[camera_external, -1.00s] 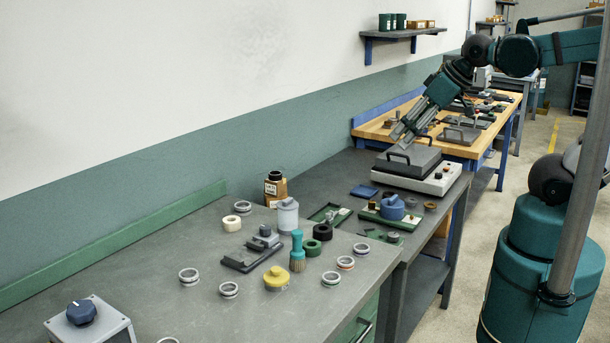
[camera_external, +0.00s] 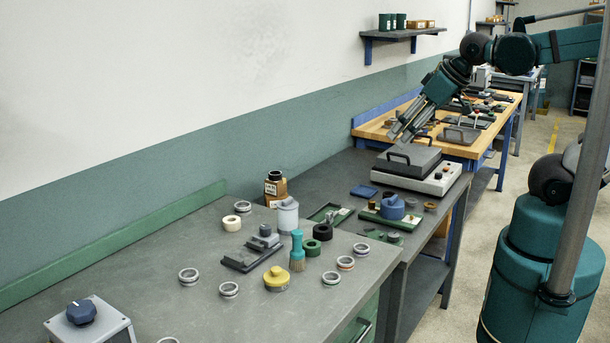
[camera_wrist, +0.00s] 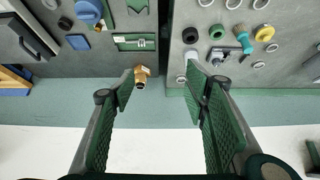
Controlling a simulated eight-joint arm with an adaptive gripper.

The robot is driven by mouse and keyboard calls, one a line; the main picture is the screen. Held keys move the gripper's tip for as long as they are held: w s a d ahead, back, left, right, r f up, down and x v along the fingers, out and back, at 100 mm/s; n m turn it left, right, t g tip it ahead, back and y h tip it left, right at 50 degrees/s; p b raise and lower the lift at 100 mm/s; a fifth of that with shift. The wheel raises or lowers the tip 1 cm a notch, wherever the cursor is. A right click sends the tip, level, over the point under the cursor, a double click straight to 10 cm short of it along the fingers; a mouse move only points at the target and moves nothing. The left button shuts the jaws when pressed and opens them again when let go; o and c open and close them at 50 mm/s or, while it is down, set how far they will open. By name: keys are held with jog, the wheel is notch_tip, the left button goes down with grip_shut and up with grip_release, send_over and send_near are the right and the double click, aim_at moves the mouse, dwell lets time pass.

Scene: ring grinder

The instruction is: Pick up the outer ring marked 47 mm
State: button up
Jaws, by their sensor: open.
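Some rings also show at the upper right of the wrist view (camera_wrist: 258,65). My gripper (camera_external: 394,138) is open and empty, high above the far bench and away from the rings. Its green-padded fingers are spread wide in the wrist view (camera_wrist: 161,85).
An amber bottle (camera_external: 275,186), a grey canister (camera_external: 288,216), a teal brush (camera_external: 297,250) and a yellow knobbed piece (camera_external: 276,278) stand among the rings. A handled grey-lidded machine (camera_external: 407,165) is below my gripper.

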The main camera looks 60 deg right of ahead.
jog(key=w+a+r+m+g+y, duration=0.1)
jog(key=w+a+m+g, duration=0.15)
jog(key=w+a, duration=0.7)
jog(key=m+g+h, duration=0.1)
jog(key=m+g, duration=0.4)
jog(key=m, duration=0.5)
send_over(228, 284)
jog(key=s, duration=0.2)
notch_tip(228, 284, down, 22)
jog(key=f, duration=0.1)
jog(key=shift+w+a+f+m+t, duration=0.1)
jog(key=shift+w+a+m+t, duration=0.15)
jog(key=shift+a, duration=0.5)
jog(key=shift+f, duration=0.1)
jog(key=shift+f, duration=1.15)
jog(key=shift+f, duration=0.1)
jog(key=shift+f+b, duration=0.3)
jog(key=shift+f, duration=2.25)
